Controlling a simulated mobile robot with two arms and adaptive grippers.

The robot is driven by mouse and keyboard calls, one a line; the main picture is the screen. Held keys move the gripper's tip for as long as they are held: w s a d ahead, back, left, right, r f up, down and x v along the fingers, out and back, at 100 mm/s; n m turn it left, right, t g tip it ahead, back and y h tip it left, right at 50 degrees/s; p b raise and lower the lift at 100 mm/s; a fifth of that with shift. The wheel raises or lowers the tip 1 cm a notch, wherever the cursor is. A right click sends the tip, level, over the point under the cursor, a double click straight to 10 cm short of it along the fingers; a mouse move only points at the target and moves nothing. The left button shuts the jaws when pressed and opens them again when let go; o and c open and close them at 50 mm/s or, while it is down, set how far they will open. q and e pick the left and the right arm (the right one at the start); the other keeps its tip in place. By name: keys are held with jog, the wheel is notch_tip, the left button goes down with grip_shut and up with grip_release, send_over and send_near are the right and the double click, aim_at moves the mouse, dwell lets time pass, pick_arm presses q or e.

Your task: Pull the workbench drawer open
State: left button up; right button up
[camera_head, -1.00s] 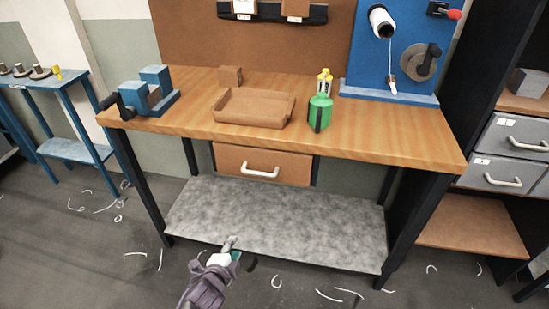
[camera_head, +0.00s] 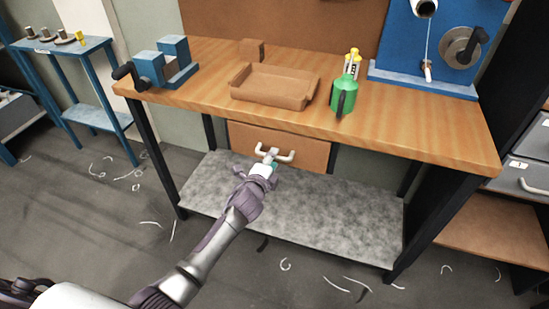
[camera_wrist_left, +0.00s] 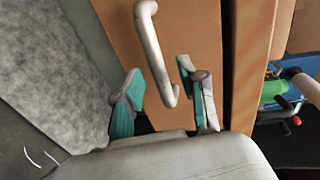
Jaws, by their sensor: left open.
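The workbench drawer (camera_head: 306,150) is a brown wooden front under the wooden bench top (camera_head: 420,127), with a white bar handle (camera_head: 287,156). It looks shut. My left gripper (camera_head: 267,161) is in front of the drawer at the handle and covers part of it. In the left wrist view the handle (camera_wrist_left: 152,45) runs down between the two teal-padded fingers of my left gripper (camera_wrist_left: 160,98). The fingers are apart, and I cannot tell whether either touches the handle. My right gripper is not in view.
On the bench top stand a blue vise (camera_head: 165,65), a brown tray (camera_head: 272,88), and a green bottle (camera_head: 344,97). A grey lower shelf (camera_head: 330,212) lies below the drawer. Black bench legs (camera_head: 160,155) stand at the sides. The floor in front is mostly clear, with scattered pale curls.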

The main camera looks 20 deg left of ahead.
pick_arm(q)
jog(key=shift+x, duration=1.1)
jog(key=shift+s, duration=0.1)
grip_shut()
